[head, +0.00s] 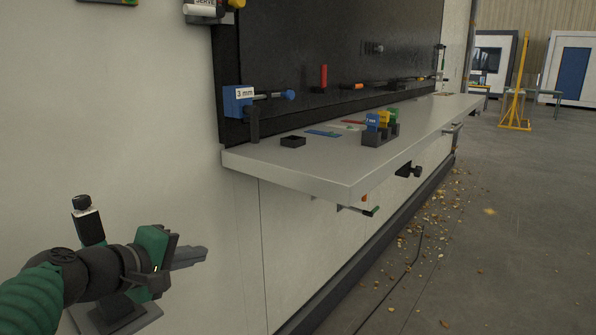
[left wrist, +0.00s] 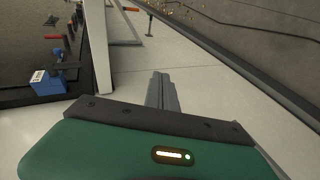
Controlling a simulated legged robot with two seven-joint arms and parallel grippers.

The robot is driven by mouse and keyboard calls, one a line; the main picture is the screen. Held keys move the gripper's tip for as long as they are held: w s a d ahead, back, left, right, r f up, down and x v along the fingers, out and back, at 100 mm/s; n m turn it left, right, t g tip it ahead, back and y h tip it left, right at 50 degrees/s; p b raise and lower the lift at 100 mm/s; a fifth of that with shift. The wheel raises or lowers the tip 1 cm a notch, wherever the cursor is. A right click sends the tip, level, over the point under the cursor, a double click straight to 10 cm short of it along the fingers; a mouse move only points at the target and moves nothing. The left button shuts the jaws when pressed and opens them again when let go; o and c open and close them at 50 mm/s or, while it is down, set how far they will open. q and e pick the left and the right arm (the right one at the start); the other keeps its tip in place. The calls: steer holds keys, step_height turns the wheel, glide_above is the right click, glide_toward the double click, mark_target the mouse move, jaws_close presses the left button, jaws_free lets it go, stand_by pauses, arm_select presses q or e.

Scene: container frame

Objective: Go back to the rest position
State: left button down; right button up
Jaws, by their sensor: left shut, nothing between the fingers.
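My left gripper (head: 188,257) is at the lower left of the head view, in front of the white wall and below the level of the shelf. Its fingers are together and empty, pointing right. In the left wrist view the closed fingers (left wrist: 161,92) show beyond the green gripper body, with nothing between them. My right gripper is in neither view.
A white shelf (head: 330,178) juts from the wall to the right of my left gripper. It carries a small black tray (head: 293,141) and a dark holder (head: 380,136) with coloured blocks. A blue 3 mm block (head: 238,101) is on the black panel. Debris (head: 440,220) litters the floor.

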arm_select(q)
steer(key=s+f+m+g+y, duration=0.1)
steer(key=s+f+m+g, duration=0.2)
steer(key=f, duration=0.8)
steer(key=s+f+m+g+y, duration=0.15)
steer(key=s+f, duration=0.35)
steer(key=f, duration=0.6)
steer(key=s+f+m+g+y, duration=0.35)
steer(key=s+f+m, duration=0.25)
steer(key=s+f, duration=0.7)
step_height(320, 180, up, 24)
steer(key=g+p, duration=0.1)
steer(key=p, duration=2.4)
steer(key=shift+s+a+m+h, duration=0.25)
steer(key=shift+a+m+h, duration=0.05)
steer(key=shift+m, duration=0.15)
